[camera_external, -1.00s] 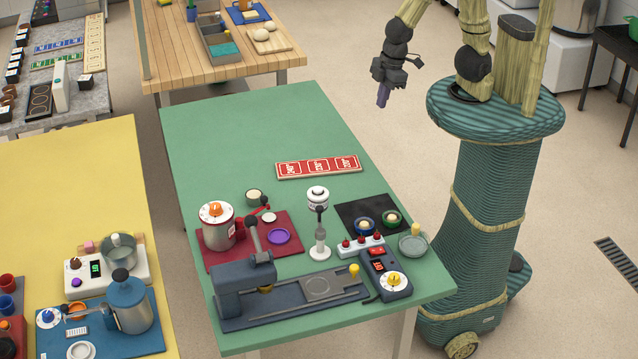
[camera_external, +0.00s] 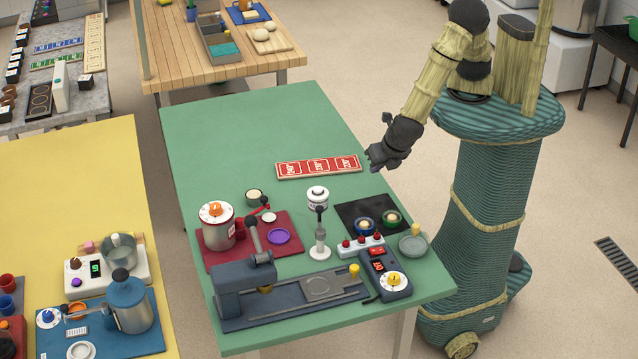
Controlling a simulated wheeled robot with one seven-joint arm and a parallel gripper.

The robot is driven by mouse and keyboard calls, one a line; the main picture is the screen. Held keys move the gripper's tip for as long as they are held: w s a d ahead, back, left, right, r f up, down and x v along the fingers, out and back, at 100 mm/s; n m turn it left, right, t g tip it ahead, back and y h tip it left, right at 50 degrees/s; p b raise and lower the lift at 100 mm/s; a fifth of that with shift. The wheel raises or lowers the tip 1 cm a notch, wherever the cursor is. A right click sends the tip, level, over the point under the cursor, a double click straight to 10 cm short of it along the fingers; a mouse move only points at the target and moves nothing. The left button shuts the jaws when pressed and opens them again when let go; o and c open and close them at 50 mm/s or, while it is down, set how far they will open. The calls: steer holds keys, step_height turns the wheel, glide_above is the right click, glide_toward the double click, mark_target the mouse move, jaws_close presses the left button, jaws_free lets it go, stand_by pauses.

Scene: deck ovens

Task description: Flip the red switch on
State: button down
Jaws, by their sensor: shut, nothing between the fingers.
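A dark grey control box (camera_external: 397,288) lies near the front right of the green table. On its top are a small red switch (camera_external: 377,251), a red-lit display and a white dial with a yellow knob (camera_external: 393,280). The picture is too small to tell the switch's position. A white strip (camera_external: 361,247) with several red knobs lies just behind the box. My gripper (camera_external: 372,160) is shut and empty. It hangs by the table's right edge, behind and above the box and well apart from it.
A red sign board (camera_external: 318,167) lies left of my gripper. A black mat (camera_external: 350,216) with small bowls, a round dish (camera_external: 413,245) and an upright lever stand (camera_external: 320,235) surround the strip. A grey press (camera_external: 245,285) stands left of the box. The table's back is clear.

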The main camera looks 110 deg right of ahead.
steer(key=a+f+n+t+h, duration=0.1)
steer(key=a+f+n+t, duration=0.1)
steer(key=a+n+t, duration=0.2)
steer(key=w+a+f+n+t, duration=0.1)
steer(key=a+f+n+t, duration=0.2)
steer(key=a+n, duration=0.7)
steer(key=shift+a+n+t+h, duration=0.3)
steer(key=shift+a+t+h, duration=0.05)
steer(key=shift+t+h, duration=0.05)
steer(key=shift+f, duration=0.1)
steer(key=b, duration=0.6)
glide_above(380, 252)
steer(key=s, duration=0.1)
steer(key=f, duration=0.6)
steer(key=shift+s, duration=0.2)
steer(key=shift+w+f+b, duration=0.25)
steer(key=shift+f+b, duration=0.05)
steer(key=shift+f, duration=0.25)
steer(key=shift+w+f+b, duration=0.25)
steer(key=shift+f+b, duration=0.05)
steer(key=shift+f, duration=0.25)
steer(key=shift+w+f, duration=0.15)
steer(key=shift+f, duration=0.25)
